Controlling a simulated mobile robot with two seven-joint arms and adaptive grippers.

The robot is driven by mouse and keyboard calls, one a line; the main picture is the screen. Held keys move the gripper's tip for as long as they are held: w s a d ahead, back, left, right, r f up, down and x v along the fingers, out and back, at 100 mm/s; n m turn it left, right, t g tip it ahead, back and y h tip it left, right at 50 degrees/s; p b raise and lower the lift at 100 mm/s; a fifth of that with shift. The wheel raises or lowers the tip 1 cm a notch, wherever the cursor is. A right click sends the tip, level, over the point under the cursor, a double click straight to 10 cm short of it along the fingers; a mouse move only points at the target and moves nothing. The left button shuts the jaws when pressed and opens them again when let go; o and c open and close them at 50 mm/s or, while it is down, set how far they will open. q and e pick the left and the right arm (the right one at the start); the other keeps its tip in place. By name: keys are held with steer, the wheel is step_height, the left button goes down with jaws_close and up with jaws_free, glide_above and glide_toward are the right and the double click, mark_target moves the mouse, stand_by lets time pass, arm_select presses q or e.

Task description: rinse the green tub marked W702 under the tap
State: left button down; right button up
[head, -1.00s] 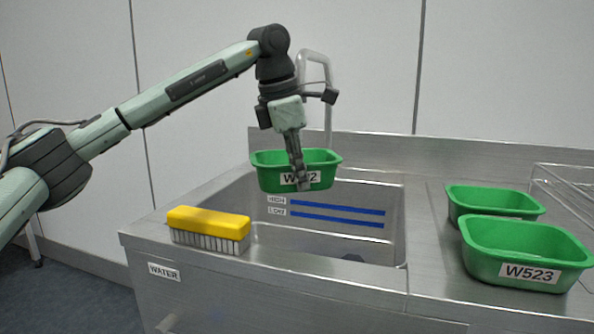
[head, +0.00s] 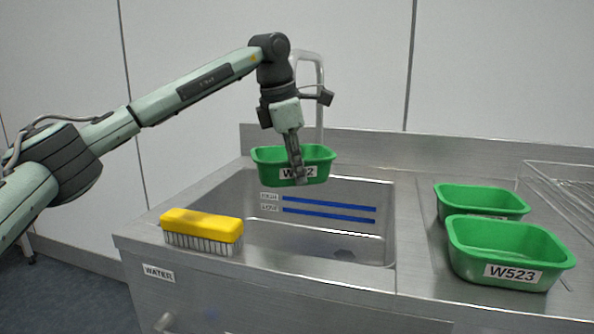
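A green tub (head: 265,168) hangs over the back left of the steel sink (head: 345,235), below the tap (head: 320,85). Its label starts with W and ends in 2; a gripper finger covers the middle. My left gripper (head: 299,176) points down at the tub's front wall and its fingers are closed over the rim there, holding it up roughly level. The tub's inside is mostly hidden, and I see no water running. My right gripper is not in view.
A yellow brush (head: 202,226) lies on the sink's front left edge. Two green tubs stand on the right drainboard: one marked W523 (head: 510,256) in front, another (head: 482,200) behind it. A wire rack (head: 565,195) is at the far right.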

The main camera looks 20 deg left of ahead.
arm_select(q)
steer(key=shift+d, duration=0.25)
steer(key=shift+d, duration=0.35)
steer(key=shift+a, duration=0.2)
stand_by(0.9)
steer(key=shift+a, duration=0.35)
steer(key=shift+s, duration=0.1)
stand_by(0.5)
